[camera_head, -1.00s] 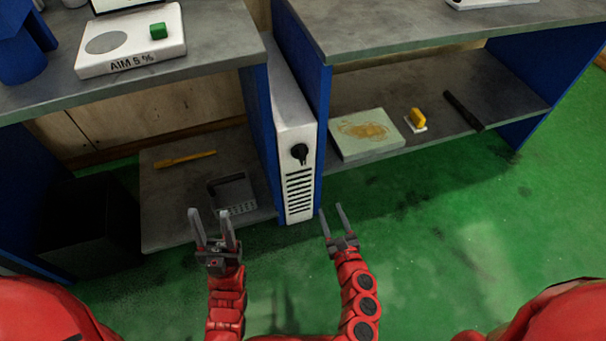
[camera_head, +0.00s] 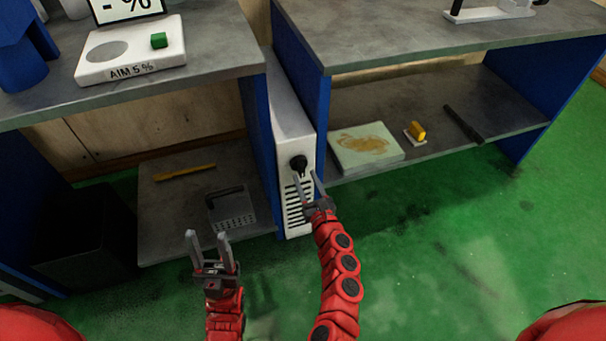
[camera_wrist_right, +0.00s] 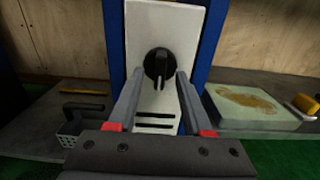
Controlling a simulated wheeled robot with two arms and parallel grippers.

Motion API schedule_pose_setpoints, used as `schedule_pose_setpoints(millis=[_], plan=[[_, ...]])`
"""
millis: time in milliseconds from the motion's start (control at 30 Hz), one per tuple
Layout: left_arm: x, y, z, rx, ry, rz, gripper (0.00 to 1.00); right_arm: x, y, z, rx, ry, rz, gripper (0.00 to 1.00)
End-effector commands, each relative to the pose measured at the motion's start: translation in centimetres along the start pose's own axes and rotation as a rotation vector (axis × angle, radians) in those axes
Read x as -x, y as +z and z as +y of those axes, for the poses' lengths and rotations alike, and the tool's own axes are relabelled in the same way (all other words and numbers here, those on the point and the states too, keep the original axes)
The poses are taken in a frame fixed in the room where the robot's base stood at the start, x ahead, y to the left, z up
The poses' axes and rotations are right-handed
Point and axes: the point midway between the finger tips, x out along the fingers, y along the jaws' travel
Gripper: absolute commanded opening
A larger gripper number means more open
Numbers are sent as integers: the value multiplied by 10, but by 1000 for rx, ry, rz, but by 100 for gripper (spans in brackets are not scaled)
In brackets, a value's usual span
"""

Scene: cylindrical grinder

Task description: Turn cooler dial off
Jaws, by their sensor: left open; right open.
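The cooler (camera_head: 295,135) is a narrow white unit standing between two blue panels, with dark vent slots down its front. Its black dial (camera_head: 298,163) sits above the slots and also shows in the right wrist view (camera_wrist_right: 158,66). My right gripper (camera_head: 306,178) is open in front of the cooler, its fingertips just below the dial in the head view. In the right wrist view its fingers (camera_wrist_right: 157,80) point at the dial from either side of its lower part; I cannot tell whether they touch it. My left gripper (camera_head: 208,240) is open and empty, in front of the left lower shelf.
A grey basket (camera_head: 232,212) and a yellow stick (camera_head: 185,172) lie on the left lower shelf. A stained pale block (camera_head: 366,150), a yellow-handled item (camera_head: 417,131) and a dark bar (camera_head: 463,124) lie on the right shelf. Green floor is clear at right.

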Motion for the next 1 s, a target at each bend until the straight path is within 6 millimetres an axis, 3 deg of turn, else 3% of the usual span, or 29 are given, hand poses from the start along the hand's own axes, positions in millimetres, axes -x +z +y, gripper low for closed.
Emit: schedule_pose_setpoints(millis=[233, 633, 900, 1000], plan=[[11, 2, 1, 0, 0, 0, 50, -28, -1, 0, 1, 1, 0, 50], [12, 2, 1, 0, 0, 0, 50, -33, 0, 0, 0, -2, 1, 50], [12, 2, 1, 0, 0, 0, 50, -33, 0, 0, 0, -2, 1, 1], [12, 2, 1, 0, 0, 0, 50, -33, 0, 0, 1, -2, 1, 0]])
